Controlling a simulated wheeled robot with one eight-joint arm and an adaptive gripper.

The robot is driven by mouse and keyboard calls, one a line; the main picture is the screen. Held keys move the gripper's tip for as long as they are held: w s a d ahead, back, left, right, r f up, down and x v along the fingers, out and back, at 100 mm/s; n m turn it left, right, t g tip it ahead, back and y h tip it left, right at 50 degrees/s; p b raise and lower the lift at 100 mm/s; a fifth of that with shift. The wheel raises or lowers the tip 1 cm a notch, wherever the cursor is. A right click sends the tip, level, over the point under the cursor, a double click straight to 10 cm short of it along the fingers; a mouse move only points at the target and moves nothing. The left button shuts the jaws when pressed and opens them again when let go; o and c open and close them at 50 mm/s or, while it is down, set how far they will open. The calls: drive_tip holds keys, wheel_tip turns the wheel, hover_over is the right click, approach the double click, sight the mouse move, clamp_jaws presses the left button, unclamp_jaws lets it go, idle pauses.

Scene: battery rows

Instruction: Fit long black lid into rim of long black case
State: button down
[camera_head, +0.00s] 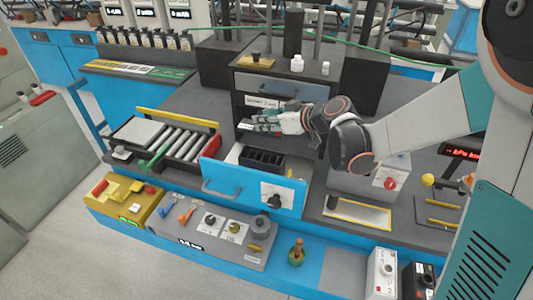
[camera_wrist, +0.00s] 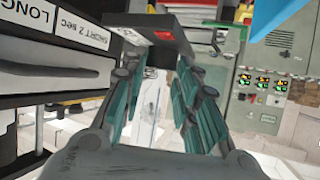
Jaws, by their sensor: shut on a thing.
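My gripper (camera_head: 262,125) is in front of the grey cabinet, above the open blue drawer. In the wrist view, my gripper (camera_wrist: 158,68) has its fingers closed on a black piece (camera_wrist: 150,30) with a small red mark. It may be the long black lid, but its full shape does not show. A black open-topped case (camera_head: 264,158) with inner divisions sits in the drawer, below my gripper and apart from it. I take it for the long black case. Its near side is partly hidden by the drawer front.
The blue drawer (camera_head: 250,187) is pulled out. The grey cabinet (camera_head: 282,88) has labelled shelves; a "LONG" label (camera_wrist: 40,18) is close at left in the wrist view. A roller unit (camera_head: 180,140) stands left of the drawer, and a grey box with a red knob (camera_head: 360,180) stands right.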

wheel_tip(320, 180, down, 11)
drive_tip(key=b, duration=0.3)
drive_tip(key=shift+f, duration=0.1)
drive_tip(key=shift+s+f, duration=0.15)
drive_tip(key=shift+f, duration=0.15)
drive_tip(key=shift+s, duration=0.15)
drive_tip(key=c, duration=1.5)
unclamp_jaws()
drive_tip(key=shift+f, duration=0.1)
drive_tip(key=shift+o, duration=1.4)
drive_tip(key=shift+w+f, duration=0.1)
drive_tip(key=shift+w, duration=0.1)
drive_tip(key=shift+d+r, duration=0.1)
drive_tip(key=shift+r, duration=0.15)
drive_tip(key=p+v, duration=0.2)
drive_tip(key=v, duration=0.9)
drive_tip(key=shift+s+d+r, duration=0.2)
drive_tip(key=shift+s, duration=0.15)
